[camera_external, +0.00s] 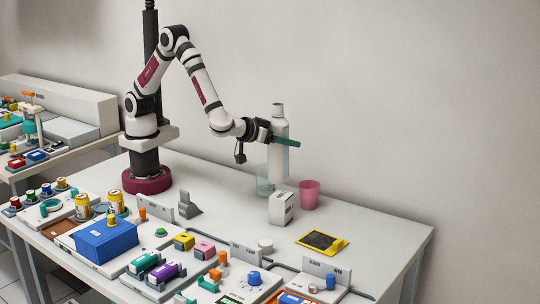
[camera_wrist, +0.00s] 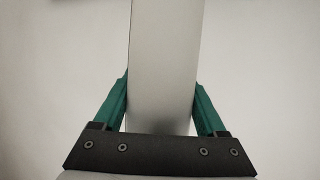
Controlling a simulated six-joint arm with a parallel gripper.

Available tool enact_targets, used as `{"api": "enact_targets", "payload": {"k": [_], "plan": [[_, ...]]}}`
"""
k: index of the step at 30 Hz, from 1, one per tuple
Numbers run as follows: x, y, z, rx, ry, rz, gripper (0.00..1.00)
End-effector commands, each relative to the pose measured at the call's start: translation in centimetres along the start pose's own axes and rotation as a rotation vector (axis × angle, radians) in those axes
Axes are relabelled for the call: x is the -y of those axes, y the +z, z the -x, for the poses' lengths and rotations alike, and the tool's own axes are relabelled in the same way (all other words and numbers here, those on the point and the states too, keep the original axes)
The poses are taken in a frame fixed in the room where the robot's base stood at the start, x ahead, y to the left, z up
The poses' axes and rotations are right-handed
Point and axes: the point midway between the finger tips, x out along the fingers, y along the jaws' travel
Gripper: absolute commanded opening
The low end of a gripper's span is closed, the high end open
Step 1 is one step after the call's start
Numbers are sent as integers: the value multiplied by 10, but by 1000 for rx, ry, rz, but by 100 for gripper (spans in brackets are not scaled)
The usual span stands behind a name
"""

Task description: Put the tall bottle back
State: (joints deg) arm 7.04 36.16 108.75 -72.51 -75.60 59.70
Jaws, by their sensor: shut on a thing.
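The tall bottle (camera_external: 279,150) is pale grey-white with a narrow neck, and it stands upright in my gripper (camera_external: 284,141). My gripper's green fingers are shut on the bottle's body. In the wrist view the bottle (camera_wrist: 163,65) fills the middle between the two green fingers of my gripper (camera_wrist: 160,98). Its lower end shows near a clear bluish cup (camera_external: 264,182) in the external view. I cannot tell exactly how high the bottle is above the table.
A pink cup (camera_external: 309,194) and a white box (camera_external: 281,208) stand close by on the white table (camera_external: 375,222). A yellow-framed dark pad (camera_external: 322,242) lies to the right. A blue box (camera_external: 106,240) and several small coloured parts crowd the front. The table's back right is clear.

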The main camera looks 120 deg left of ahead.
Motion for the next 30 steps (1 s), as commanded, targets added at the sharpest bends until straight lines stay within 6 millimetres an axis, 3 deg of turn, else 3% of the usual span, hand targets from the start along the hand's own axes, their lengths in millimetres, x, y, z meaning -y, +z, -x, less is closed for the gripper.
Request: {"api": "enact_targets", "payload": {"k": [8, 14, 20, 23, 27, 30], "plan": [[-1, 1, 3, 0, 3, 0, 4], [-9, 11, 36, -1, 27, -4, 4], [-15, 30, 94, 1, 65, -14, 4], [-13, 43, 134, 3, 90, -23, 4], [-1, 62, 189, 7, 122, -38, 4], [10, 72, 219, 9, 137, -50, 4]]}}
